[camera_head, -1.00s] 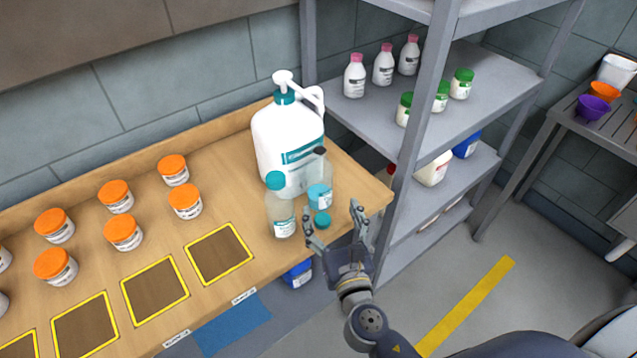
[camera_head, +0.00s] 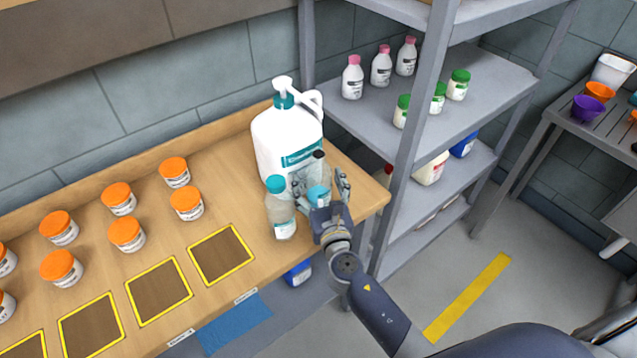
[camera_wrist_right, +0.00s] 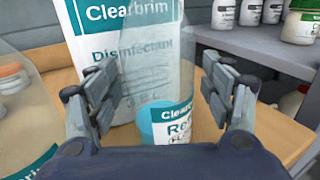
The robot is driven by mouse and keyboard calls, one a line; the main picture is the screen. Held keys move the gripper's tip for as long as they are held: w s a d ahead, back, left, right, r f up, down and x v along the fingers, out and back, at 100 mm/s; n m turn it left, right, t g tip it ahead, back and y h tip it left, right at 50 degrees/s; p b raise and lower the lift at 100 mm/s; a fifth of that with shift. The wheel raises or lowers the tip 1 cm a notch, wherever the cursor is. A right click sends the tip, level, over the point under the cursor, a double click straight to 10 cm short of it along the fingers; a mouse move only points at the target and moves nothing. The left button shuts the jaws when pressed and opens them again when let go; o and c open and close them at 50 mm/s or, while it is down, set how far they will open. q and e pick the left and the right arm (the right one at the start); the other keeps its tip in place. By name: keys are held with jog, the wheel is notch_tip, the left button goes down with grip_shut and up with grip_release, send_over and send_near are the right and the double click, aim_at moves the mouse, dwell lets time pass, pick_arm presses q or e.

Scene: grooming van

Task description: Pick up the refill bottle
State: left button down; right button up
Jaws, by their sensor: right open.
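The refill bottle (camera_head: 318,172) is clear, with a dark top and a teal and white label. It stands upright near the right end of the wooden counter, in front of a large white pump jug (camera_head: 285,140). My right gripper (camera_head: 322,188) is open, with its fingers on either side of the bottle's body. In the right wrist view, a label beginning "Re" (camera_wrist_right: 180,128) shows between the open fingers (camera_wrist_right: 163,85). Contact cannot be told. The gripper hides the bottle's lower part in the head view. My left gripper is not in view.
A similar clear bottle with a teal cap (camera_head: 280,212) stands close on the left. Orange-lidded jars (camera_head: 125,233) and yellow-edged squares (camera_head: 220,254) lie farther left. A grey shelf unit (camera_head: 360,115) rises just to the right.

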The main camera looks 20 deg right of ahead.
jog(key=shift+c, duration=0.3)
jog(key=c, duration=1.2)
jog(key=shift+r, duration=0.15)
